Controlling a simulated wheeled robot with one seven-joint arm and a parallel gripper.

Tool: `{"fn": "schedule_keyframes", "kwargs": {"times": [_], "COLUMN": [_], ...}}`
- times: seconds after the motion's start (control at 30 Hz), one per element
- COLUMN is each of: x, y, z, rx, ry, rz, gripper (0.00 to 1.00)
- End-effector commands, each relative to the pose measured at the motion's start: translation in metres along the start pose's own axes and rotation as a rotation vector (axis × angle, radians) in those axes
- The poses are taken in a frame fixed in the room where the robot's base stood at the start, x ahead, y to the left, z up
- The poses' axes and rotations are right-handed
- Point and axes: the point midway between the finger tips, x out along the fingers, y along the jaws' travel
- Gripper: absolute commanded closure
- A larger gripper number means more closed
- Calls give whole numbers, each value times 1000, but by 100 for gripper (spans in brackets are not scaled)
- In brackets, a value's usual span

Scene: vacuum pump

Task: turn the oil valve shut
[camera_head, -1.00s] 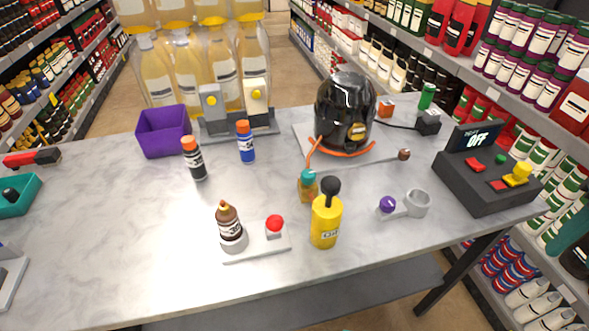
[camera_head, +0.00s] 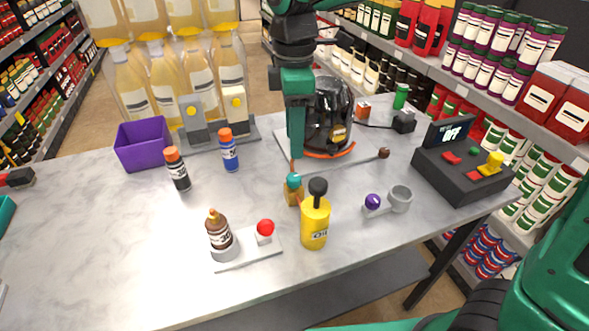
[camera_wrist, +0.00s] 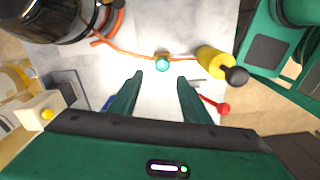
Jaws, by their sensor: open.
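My gripper (camera_head: 293,163) points down above the table with its fingers apart and empty; the open fingers (camera_wrist: 157,80) also show in the wrist view. Below it is a small amber piece with a teal round top (camera_head: 294,183), at the end of an orange hose; the teal top (camera_wrist: 162,64) appears just beyond the fingertips in the wrist view. Beside it stands a yellow bottle marked OIL (camera_head: 314,226) with a black knob; it also shows in the wrist view (camera_wrist: 213,61). I cannot tell for certain which part is the oil valve. My arm partly hides the black pump (camera_head: 333,115).
A brown bottle (camera_head: 220,236) and a red knob (camera_head: 265,228) are on a white plate at front. A purple bin (camera_head: 142,147), two small bottles and large amber bottles stand left. A purple knob, grey ring and control box (camera_head: 467,165) stand right. The left front table is clear.

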Motion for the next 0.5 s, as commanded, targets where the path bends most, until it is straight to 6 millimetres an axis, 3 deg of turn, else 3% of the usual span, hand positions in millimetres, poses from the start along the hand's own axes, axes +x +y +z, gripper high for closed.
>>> {"fn": "schedule_keyframes", "kwargs": {"times": [0.5], "x": [83], "y": [-1], "z": [0], "rx": [1], "ry": [-1], "rz": [-2], "gripper": [57]}}
